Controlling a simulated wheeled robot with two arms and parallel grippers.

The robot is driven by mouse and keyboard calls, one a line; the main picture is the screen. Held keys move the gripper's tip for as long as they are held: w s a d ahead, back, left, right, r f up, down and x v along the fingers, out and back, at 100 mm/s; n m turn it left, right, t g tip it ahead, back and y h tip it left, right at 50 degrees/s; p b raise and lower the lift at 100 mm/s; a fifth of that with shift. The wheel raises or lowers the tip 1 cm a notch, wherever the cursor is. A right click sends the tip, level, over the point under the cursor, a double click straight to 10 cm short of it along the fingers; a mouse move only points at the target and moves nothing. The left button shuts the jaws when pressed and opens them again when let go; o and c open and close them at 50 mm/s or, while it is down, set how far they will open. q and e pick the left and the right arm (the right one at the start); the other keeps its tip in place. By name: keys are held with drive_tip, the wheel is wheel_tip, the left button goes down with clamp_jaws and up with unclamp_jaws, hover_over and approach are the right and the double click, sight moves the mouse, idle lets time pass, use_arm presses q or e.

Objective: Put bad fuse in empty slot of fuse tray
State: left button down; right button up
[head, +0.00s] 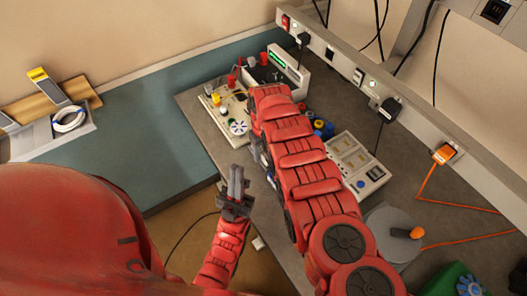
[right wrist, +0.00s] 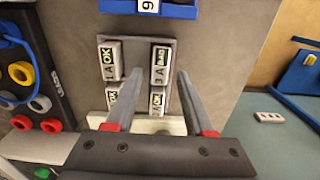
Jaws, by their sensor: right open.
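A fuse marked BAD (right wrist: 160,62) stands at the upper right of a small grey holder in the right wrist view. A fuse marked OK (right wrist: 108,62) is at its upper left, and two more fuses (right wrist: 157,102) sit lower, partly covered. My right gripper (right wrist: 160,73) is open, its fingertips on either side of the BAD fuse in the picture; I cannot tell if they touch it. In the head view my right arm hides this spot and its own gripper. My left gripper (head: 236,182) hangs near the bench's front edge; its fingers look close together. I cannot make out an empty slot.
A blue bin (right wrist: 155,8) with white labels borders the holder in the right wrist view. A device with coloured sockets (right wrist: 30,90) stands left. A grey panel device (head: 355,165) and a grey disc (head: 390,230) lie right of my right arm. The teal bench (head: 150,130) is mostly clear.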

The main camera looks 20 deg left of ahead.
sight(262, 155)
drive_tip(key=shift+s+f+b, duration=0.15)
drive_tip(key=shift+f+b, duration=0.1)
drive_tip(key=shift+b, duration=0.05)
wheel_tip(262, 155, up, 3)
drive_tip(key=shift+a+f, duration=0.1)
wheel_tip(262, 155, up, 5)
drive_tip(key=b, duration=0.3)
drive_tip(key=shift+s+f, duration=0.1)
wheel_tip(262, 155, up, 10)
drive_tip(key=p, duration=0.2)
drive_tip(key=shift+s, duration=0.1)
